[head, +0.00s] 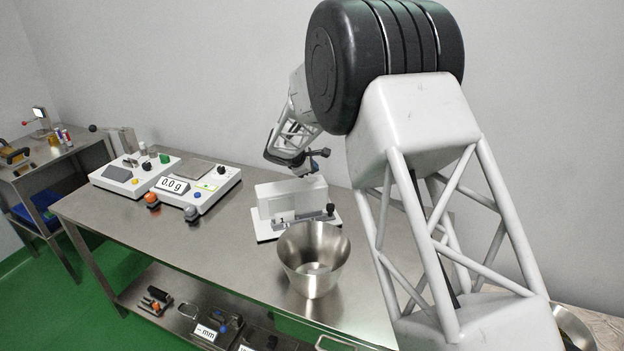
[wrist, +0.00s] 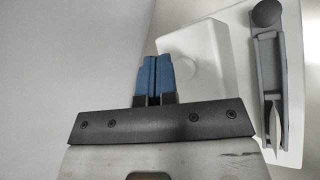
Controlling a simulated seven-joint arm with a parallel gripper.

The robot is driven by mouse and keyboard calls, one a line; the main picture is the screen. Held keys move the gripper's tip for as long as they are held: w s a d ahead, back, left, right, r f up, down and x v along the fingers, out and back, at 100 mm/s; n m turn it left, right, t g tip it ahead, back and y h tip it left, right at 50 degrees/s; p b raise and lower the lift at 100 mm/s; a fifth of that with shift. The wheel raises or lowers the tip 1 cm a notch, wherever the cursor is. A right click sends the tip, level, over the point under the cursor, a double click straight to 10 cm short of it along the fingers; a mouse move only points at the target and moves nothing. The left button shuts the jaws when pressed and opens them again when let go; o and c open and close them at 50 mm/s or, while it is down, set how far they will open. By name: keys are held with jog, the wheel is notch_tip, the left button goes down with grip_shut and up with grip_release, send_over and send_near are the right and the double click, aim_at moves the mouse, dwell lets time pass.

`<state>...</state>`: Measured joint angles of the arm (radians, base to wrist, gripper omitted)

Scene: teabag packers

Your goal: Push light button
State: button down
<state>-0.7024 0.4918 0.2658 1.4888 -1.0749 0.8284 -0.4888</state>
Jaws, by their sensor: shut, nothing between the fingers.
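My gripper (head: 302,172) is above the white boxy device (head: 292,197) on the steel table, and looks close to its top. In the wrist view the blue fingers of my gripper (wrist: 153,72) are together, with nothing between them. The white device (wrist: 190,40) lies just right of the fingertips there, with a faint round outline on its face; I cannot tell whether it touches them. A grey lever with a round knob (wrist: 266,14) stands on its right side. No control is clearly marked as the light button.
A steel bowl (head: 313,262) stands in front of the white device. To the left are a scale reading 0.0 g (head: 172,185) and a control box with coloured knobs (head: 125,175). The table (head: 200,245) is clear between the scale and bowl. A wall is behind.

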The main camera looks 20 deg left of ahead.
aim_at(315, 180)
jog(key=shift+r, duration=2.15)
jog(key=shift+d+r, duration=0.25)
jog(key=shift+d, duration=0.15)
jog(key=s+d+r+m+g, duration=0.1)
jog(key=s+d+r+m, duration=0.4)
jog(key=d, duration=0.8)
jog(key=s+d+r+m+g, duration=0.2)
jog(key=s+d+r, duration=0.45)
jog(key=d, duration=0.55)
jog(key=s+d+r+m+g, duration=0.1)
jog(key=s+d+r+m, duration=0.5)
jog(key=d, duration=0.7)
jog(key=s+d+m+g+y, duration=0.1)
jog(key=s+d+m, duration=0.1)
jog(key=s+d, duration=0.55)
jog(key=s+d+m+g+y, duration=0.15)
jog(key=s+d, duration=0.35)
jog(key=s, duration=0.6)
jog(key=s+d+f+m, duration=0.2)
jog(key=s+m, duration=0.1)
jog(key=s, duration=0.6)
jog(key=s+d+f+m+y, duration=0.1)
jog(key=s+d+f+m, duration=0.1)
jog(key=s, duration=0.7)
jog(key=shift+d+m+t, duration=0.35)
jog(key=shift+d+m, duration=0.1)
